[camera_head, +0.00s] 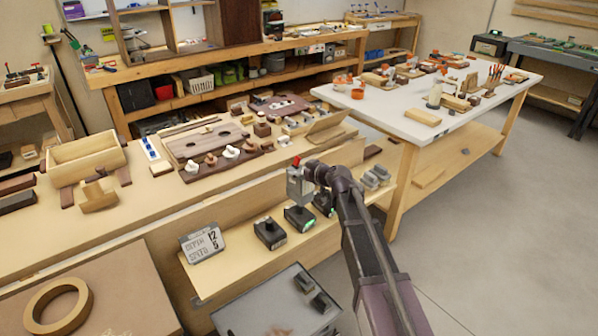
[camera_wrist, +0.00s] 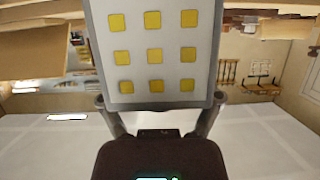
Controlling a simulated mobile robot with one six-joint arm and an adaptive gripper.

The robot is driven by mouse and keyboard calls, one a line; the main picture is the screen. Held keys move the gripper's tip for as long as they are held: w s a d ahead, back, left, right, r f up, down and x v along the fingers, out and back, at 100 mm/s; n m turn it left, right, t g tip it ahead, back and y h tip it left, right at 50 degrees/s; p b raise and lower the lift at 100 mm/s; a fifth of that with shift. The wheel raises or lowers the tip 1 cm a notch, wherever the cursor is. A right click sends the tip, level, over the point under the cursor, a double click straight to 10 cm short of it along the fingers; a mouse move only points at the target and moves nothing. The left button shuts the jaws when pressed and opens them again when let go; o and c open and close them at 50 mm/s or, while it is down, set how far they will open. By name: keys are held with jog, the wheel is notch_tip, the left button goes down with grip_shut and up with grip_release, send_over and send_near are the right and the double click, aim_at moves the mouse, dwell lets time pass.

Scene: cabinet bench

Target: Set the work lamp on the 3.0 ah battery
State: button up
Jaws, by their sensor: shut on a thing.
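My gripper (camera_head: 303,180) is shut on the work lamp (camera_head: 296,190), a small grey box. In the wrist view the lamp's pale face (camera_wrist: 155,70) with rows of yellow squares fills the top middle, between my two fingers (camera_wrist: 156,108). In the head view, dark batteries stand on the front ledge: a left one (camera_head: 270,232), a middle one (camera_head: 299,217) with a green glow, and a right one (camera_head: 323,203) partly hidden by my arm. The lamp is right above the middle one; I cannot tell whether they touch. Their ratings are too small to read.
Several small grey items (camera_head: 375,177) sit to the right, beyond my arm. The wooden bench (camera_head: 150,210) behind carries a board with knobs.

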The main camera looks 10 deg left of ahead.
jog(key=shift+f, duration=0.15)
jog(key=shift+f+b, duration=2.75)
jog(key=shift+b, duration=0.1)
jog(key=shift+f+b, duration=0.6)
jog(key=o, duration=1.1)
jog(key=shift+c, duration=0.2)
jog(key=shift+s, duration=0.1)
jog(key=p+v, duration=0.4)
jog(key=v, duration=0.7)
jog(key=shift+r, duration=0.1)
dwell(0.7)
